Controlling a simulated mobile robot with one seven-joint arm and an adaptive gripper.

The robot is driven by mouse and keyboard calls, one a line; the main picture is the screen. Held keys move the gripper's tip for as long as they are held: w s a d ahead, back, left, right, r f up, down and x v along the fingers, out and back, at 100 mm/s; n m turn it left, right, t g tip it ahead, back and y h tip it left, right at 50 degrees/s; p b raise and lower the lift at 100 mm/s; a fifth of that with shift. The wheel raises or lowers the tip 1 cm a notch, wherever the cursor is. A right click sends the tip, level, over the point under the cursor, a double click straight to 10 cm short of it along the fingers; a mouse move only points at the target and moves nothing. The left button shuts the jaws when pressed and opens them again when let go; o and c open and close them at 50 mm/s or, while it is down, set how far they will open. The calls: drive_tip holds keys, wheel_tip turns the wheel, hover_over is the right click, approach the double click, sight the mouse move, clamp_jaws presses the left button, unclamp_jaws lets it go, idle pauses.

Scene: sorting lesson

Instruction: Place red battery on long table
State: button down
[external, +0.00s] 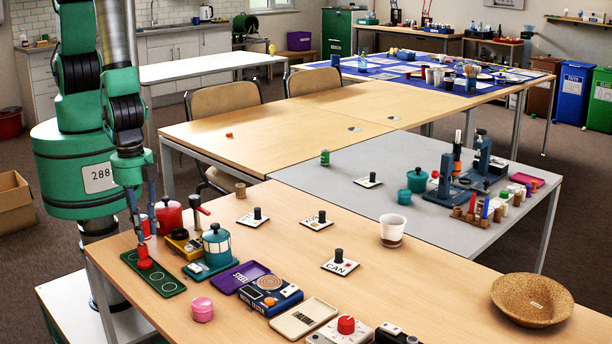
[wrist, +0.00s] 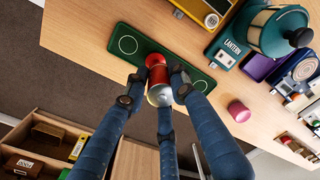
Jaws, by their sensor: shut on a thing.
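The red battery (wrist: 156,62), a small red cylinder with a pale silvery band, is between my fingers in the wrist view. In the external view its red body (external: 145,258) is at the middle of a green board with ringed circles (external: 169,286). My gripper (external: 143,238) points down over that board, its fingers closed around the battery; it also shows in the wrist view (wrist: 161,92). Whether the battery touches the board is unclear. The long wooden table (external: 240,320) bears the board near its left edge.
A lantern (external: 216,246), yellow device (external: 184,243), pink cylinder (external: 202,309) and purple tray (external: 240,276) crowd the board's right side. A cork bowl (external: 532,299) stands at far right. Bare tabletop lies around the CAN sign (external: 340,266). A grey table (external: 390,176) adjoins behind.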

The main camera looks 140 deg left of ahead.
drive_tip(key=m, duration=0.1)
hover_over(135, 257)
drive_tip(key=shift+s+p, duration=0.1)
drive_tip(key=shift+p, duration=0.35)
drive_tip(key=shift+f+b, duration=2.65)
drive_tip(key=shift+f, duration=0.75)
drive_tip(key=shift+f+b, duration=0.3)
drive_tip(key=shift+f, duration=0.1)
drive_tip(key=c, duration=1.4)
unclamp_jaws()
drive_tip(key=shift+o, duration=0.2)
drive_tip(key=shift+r, duration=0.2)
wheel_tip(135, 257, up, 12)
drive_tip(key=shift+s+f, duration=0.2)
drive_tip(key=shift+s, duration=0.1)
